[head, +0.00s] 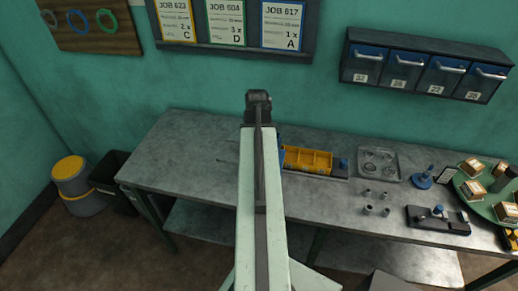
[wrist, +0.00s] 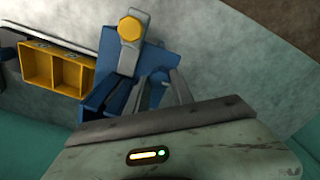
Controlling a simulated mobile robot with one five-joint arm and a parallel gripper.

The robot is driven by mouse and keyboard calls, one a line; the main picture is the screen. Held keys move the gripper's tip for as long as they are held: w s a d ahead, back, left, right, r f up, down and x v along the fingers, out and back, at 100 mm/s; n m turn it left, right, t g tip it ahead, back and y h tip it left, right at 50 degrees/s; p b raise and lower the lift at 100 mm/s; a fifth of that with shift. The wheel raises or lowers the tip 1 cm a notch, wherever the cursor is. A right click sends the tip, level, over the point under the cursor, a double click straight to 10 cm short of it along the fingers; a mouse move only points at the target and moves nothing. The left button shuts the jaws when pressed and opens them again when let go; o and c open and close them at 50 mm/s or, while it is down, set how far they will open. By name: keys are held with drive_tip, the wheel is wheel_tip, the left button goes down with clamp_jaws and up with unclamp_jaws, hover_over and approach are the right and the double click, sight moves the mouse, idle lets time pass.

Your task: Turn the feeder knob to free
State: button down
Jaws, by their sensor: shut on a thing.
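The feeder (head: 307,160) is on the workbench, with yellow bins and a blue body; my arm hides its left end in the head view. In the wrist view the yellow bins (wrist: 55,70) are at the left, beside the blue body (wrist: 100,90). The feeder knob (wrist: 131,25) shows a yellow hexagonal cap on a blue-grey lever at the top. My gripper (wrist: 160,76) has its grey fingers against the blue part just below the cap and is shut on it. The exact contact is partly hidden. The knob's setting marks cannot be read.
On the bench (head: 185,150) right of the feeder are a grey tray (head: 379,162), several small metal cylinders, a blue stand (head: 423,177), a dark fixture (head: 438,220) and a green turntable (head: 480,205). Drawers (head: 425,68) hang above. The bench's left part is mostly clear.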

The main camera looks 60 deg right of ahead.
drive_tip(key=c, duration=1.1)
unclamp_jaws()
drive_tip(key=shift+w+a, duration=0.1)
drive_tip(key=shift+w, duration=0.1)
drive_tip(key=shift+s, duration=0.1)
wheel_tip(320, 180, up, 8)
drive_tip(key=p, duration=0.8)
drive_tip(key=shift+r, duration=0.1)
